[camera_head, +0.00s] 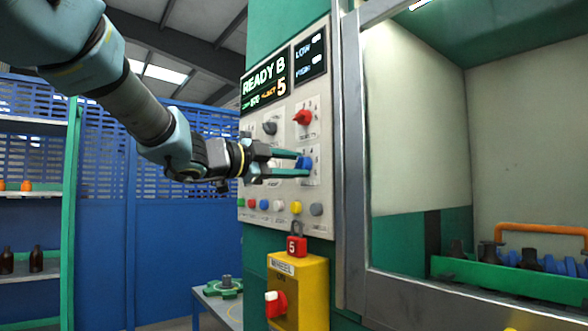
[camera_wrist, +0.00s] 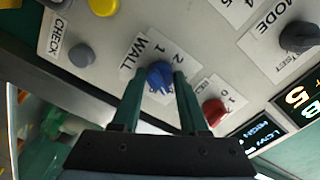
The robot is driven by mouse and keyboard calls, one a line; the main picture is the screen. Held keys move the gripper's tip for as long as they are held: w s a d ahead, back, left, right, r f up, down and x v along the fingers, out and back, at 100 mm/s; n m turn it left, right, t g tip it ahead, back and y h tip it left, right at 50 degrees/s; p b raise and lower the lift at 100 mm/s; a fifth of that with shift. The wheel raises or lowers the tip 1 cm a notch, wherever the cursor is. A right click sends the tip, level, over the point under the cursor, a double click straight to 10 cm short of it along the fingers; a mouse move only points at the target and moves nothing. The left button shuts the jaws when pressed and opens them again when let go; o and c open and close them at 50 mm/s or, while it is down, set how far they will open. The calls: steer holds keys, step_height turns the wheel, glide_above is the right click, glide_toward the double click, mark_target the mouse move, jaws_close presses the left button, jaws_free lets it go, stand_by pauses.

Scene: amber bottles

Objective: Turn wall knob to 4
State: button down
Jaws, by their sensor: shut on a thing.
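The blue wall knob (camera_head: 304,162) sits on the right side of the pale control panel (camera_head: 258,222). The wrist view shows the blue knob (camera_wrist: 160,72) beside a plate marked WALL, with numbers 1 and 2 readable. The rest of its scale is hidden by the fingers, so I cannot tell its setting. My gripper (camera_head: 303,164) reaches in from the left, with its two green fingers on either side of the knob, shut on it. In the wrist view my gripper (camera_wrist: 158,80) has the knob between its fingertips.
A red knob (camera_head: 303,117) and a dark knob (camera_head: 270,128) are close above. Several coloured buttons (camera_head: 279,205) run below. The display (camera_head: 265,80) reads READY B and 5. A red padlock (camera_head: 297,245) hangs above a yellow box (camera_head: 310,290). A metal frame (camera_head: 352,160) stands at right.

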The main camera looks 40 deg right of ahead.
stand_by(0.3)
steer(key=shift+c, duration=2.2)
jaws_free()
steer(key=a+b, duration=0.1)
steer(key=a, duration=0.9)
steer(key=shift+w+a, duration=0.3)
steer(key=shift+a, duration=0.1)
steer(key=shift+w, duration=0.1)
